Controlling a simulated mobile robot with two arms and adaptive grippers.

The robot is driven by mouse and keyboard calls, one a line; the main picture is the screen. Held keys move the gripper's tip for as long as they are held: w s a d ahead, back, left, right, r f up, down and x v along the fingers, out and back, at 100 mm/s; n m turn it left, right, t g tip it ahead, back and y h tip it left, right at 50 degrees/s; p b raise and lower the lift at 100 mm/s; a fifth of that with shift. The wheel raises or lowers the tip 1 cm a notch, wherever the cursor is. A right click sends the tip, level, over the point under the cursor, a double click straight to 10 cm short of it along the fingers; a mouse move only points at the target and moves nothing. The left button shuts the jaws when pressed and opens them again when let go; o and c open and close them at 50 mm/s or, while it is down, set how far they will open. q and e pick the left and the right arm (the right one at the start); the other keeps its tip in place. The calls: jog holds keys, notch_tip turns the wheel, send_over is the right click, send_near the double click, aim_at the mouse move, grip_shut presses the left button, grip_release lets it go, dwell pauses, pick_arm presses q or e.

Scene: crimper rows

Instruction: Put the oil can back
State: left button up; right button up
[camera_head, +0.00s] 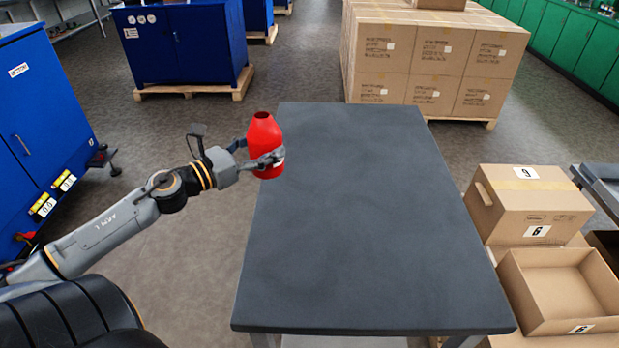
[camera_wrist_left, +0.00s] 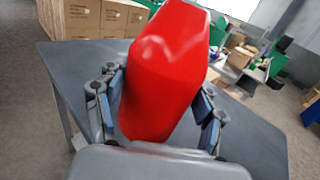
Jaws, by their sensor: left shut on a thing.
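The red oil can (camera_head: 264,138) is in my left gripper (camera_head: 258,160), at the left edge of the dark grey table (camera_head: 350,220) in the head view. The can is close to upright, with its narrow open top upward. In the left wrist view the can (camera_wrist_left: 168,72) fills the middle, with a finger of my left gripper (camera_wrist_left: 160,115) on each side of it. The gripper is shut on the can. I cannot tell whether the can's base touches the table. My right gripper is not in view.
The table top is bare. Stacked cardboard boxes (camera_head: 430,55) stand on a pallet behind it. A closed carton (camera_head: 530,205) and an open carton (camera_head: 560,290) are at the right. Blue cabinets (camera_head: 40,120) stand at the left, with open floor between them and the table.

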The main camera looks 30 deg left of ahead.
pick_arm(q)
jog(key=w+d+f, duration=0.1)
jog(key=w+f, duration=0.2)
jog(key=w+d+f, duration=0.2)
jog(key=w+f, duration=0.1)
jog(key=f, duration=0.1)
jog(key=w+d+f, duration=0.2)
jog(key=w+f, duration=0.1)
jog(key=shift+w+f+b, duration=0.35)
jog(key=shift+w+b, duration=0.05)
jog(key=shift+f, duration=0.45)
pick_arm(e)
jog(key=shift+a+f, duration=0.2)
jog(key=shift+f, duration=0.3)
pick_arm(q)
jog(key=o, duration=1.3)
jog(key=shift+f, duration=0.15)
jog(key=shift+o, duration=0.2)
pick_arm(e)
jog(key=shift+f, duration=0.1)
